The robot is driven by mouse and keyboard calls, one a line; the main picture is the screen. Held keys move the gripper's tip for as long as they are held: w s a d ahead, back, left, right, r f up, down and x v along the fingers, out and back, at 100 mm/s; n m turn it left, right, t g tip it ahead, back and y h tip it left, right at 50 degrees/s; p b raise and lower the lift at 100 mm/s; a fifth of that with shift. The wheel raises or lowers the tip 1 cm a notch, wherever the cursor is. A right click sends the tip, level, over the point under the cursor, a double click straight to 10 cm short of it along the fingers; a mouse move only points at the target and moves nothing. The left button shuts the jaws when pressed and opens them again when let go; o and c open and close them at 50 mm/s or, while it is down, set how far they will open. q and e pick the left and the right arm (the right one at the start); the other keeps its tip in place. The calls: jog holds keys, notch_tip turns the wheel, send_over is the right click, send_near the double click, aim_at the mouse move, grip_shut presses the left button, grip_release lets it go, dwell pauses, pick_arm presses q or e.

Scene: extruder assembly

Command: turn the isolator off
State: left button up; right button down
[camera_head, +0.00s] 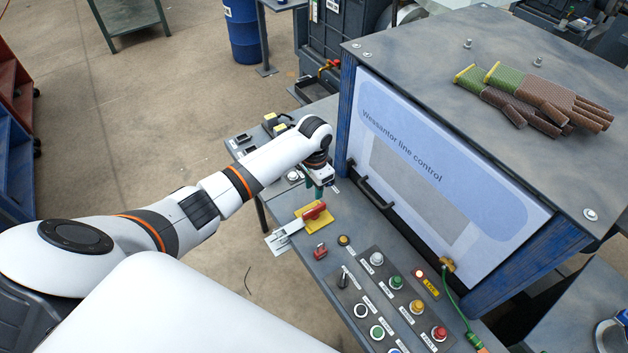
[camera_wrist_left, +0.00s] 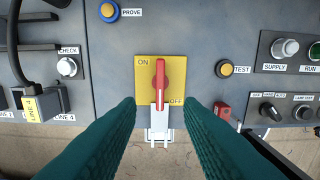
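The isolator is a red rotary handle (camera_wrist_left: 160,78) on a yellow plate (camera_wrist_left: 144,92) marked ON at upper left and OFF at lower right. In the left wrist view the handle stands upright along the picture, its narrow end beside the ON mark. In the head view the red handle (camera_head: 314,211) and yellow plate sit on the grey console. My left gripper (camera_head: 318,187) is just beyond the isolator there, pointing down. In the wrist view its two teal fingers (camera_wrist_left: 160,104) are wide apart and empty, one on each side below the handle. My right gripper is not in view.
A pale metal hasp (camera_wrist_left: 159,122) sits at the plate's lower edge. The tall control cabinet (camera_head: 440,130) rises behind; a button panel (camera_head: 395,290) lies to the right.

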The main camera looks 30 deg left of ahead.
pick_arm(q)
jog(key=shift+r, duration=1.25)
